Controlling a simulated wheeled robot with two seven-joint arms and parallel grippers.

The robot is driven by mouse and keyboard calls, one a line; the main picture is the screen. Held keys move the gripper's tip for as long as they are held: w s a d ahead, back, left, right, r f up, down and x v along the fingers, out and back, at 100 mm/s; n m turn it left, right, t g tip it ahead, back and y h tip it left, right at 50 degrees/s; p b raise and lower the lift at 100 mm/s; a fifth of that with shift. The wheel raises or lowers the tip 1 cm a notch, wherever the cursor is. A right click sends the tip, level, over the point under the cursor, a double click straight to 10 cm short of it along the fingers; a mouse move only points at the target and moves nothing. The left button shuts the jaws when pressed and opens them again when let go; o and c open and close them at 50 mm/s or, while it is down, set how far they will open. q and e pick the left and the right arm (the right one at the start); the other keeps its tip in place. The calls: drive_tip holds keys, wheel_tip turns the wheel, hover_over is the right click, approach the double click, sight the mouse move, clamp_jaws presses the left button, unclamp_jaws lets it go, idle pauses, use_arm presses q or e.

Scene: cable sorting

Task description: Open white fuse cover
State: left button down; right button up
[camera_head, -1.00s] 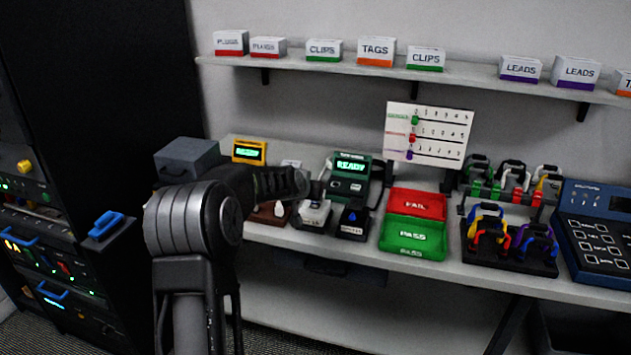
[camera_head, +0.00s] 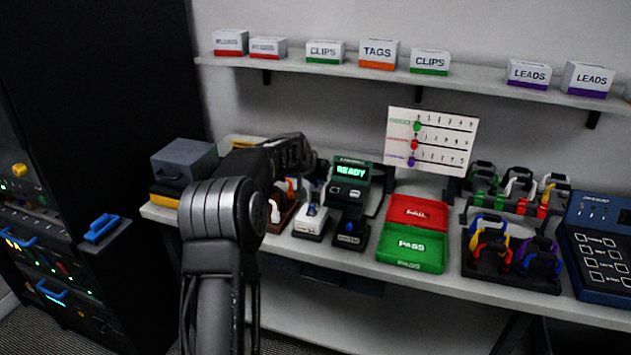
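My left arm rises from the lower middle, and its dark gripper (camera_head: 305,156) points right above the bench. Its finger gap does not show clearly. Just below and in front of it, a small white unit (camera_head: 308,228) stands on the bench, with a blue mark and an upright part on top. It looks like the white fuse unit, but whether its cover is open or closed is too small to tell. A similar black unit (camera_head: 350,236) stands to its right. A brown one (camera_head: 283,222) with white and orange parts, to its left, is partly hidden by my arm. My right gripper is not in view.
A green tester (camera_head: 349,171) reading READY stands behind the units. Red FAIL (camera_head: 417,210) and green PASS trays (camera_head: 410,248) lie to the right. Several coloured leads sit on racks further right. A grey box (camera_head: 185,160) is at the left end. A shelf (camera_head: 370,70) runs above.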

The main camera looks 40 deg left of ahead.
use_arm(q)
drive_tip(key=shift+w+a+r, duration=0.15)
drive_tip(key=shift+w+r, duration=0.1)
drive_tip(key=shift+w, duration=0.1)
drive_tip(key=c, duration=1.7)
unclamp_jaws()
drive_tip(key=shift+c, duration=0.2)
drive_tip(key=o, duration=0.4)
drive_tip(key=shift+f, duration=0.15)
drive_tip(key=shift+s, duration=0.1)
drive_tip(key=shift+b+v, duration=1.05)
drive_tip(key=shift+v, duration=2.8)
drive_tip(key=shift+c, duration=0.3)
